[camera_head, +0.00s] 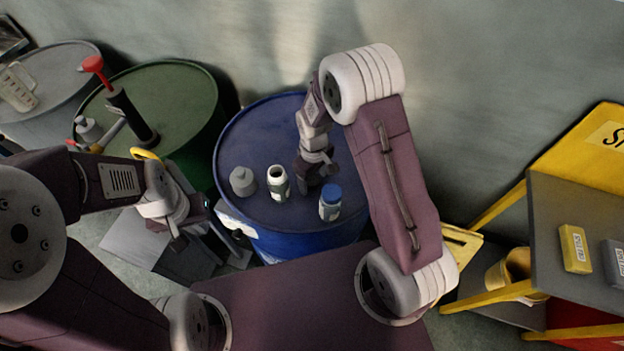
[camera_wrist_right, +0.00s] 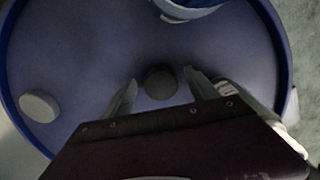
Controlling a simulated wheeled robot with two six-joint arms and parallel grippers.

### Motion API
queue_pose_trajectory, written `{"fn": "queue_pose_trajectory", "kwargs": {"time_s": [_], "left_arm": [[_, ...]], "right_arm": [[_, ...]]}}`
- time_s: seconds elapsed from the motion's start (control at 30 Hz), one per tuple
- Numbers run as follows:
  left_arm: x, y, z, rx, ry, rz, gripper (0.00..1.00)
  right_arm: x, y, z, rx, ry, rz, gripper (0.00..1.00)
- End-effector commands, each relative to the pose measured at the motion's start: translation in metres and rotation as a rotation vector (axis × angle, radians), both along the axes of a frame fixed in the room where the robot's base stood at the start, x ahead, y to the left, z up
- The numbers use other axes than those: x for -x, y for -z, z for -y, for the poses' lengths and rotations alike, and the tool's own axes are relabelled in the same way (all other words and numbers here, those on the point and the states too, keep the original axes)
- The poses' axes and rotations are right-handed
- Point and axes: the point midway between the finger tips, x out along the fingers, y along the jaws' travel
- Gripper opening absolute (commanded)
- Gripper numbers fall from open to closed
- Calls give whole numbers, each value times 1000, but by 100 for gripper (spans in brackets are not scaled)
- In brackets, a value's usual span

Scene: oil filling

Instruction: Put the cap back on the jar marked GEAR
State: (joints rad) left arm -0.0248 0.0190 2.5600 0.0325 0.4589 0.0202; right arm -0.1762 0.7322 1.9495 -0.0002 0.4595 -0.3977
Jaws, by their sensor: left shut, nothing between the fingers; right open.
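An open jar (camera_head: 278,184), pale with a dark green label and a dark mouth, stands uncapped on the blue drum (camera_head: 245,150). A jar with a blue cap (camera_head: 330,203) stands to its right. I cannot read either label. In the right wrist view a dark round cap (camera_wrist_right: 160,83) lies on the drum top, in line with the gap between the fingers of my right gripper (camera_wrist_right: 158,85). That gripper is open and points down at the drum; in the head view (camera_head: 312,182) it hides the cap. My left gripper (camera_head: 228,240) is shut and empty, in front of the drum.
A green drum (camera_head: 175,100) with a red-handled pump (camera_head: 118,95) and a grey drum (camera_head: 50,75) stand at the left. A yellow-framed table (camera_head: 560,215) is at the right. A pale disc (camera_wrist_right: 40,105) shows in the wrist view.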

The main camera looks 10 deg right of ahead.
Motion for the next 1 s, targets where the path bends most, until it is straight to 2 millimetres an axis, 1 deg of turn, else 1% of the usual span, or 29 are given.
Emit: {"fn": "queue_pose_trajectory", "kwargs": {"time_s": [0.07, 0.1, 0.17, 0.2, 0.27, 0.3, 0.57, 0.67, 0.77, 0.9, 1.0], "left_arm": [[0, 0, 0, 0, 0, 0, 0], [0, 0, 0, 0, 0, 0, 0], [0, 0, 0, 0, 0, 0, 0], [0, 0, 0, 0, 0, 0, 0], [0, 0, 0, 0, 0, 0, 0], [0, 0, 0, 0, 0, 0, 0], [0, 0, 0, 0, 0, 0, 0], [0, 0, 0, 0, 0, 0, 0], [0, 1, 0, 0, 0, 0, 0], [0, 1, 0, 0, 0, 0, 0], [0, 2, 0, 0, 0, 0, 0]], "right_arm": [[0, 0, 0, 0, 0, 0, 68], [0, 0, 0, 0, 0, 0, 57], [0, 0, 0, 0, 0, 0, 40], [0, 0, 0, 0, 0, 0, 29], [0, 0, 0, 0, 0, 0, 13], [0, 0, 0, 0, 0, 0, 6], [0, -1, 0, 0, 0, 0, 6], [-1, -8, 0, 0, 0, 2, 6], [-1, -27, 0, -1, 0, 5, 6], [-1, -59, 0, -2, 0, 6, 6], [-1, -78, 0, 0, 0, 4, 6]]}}
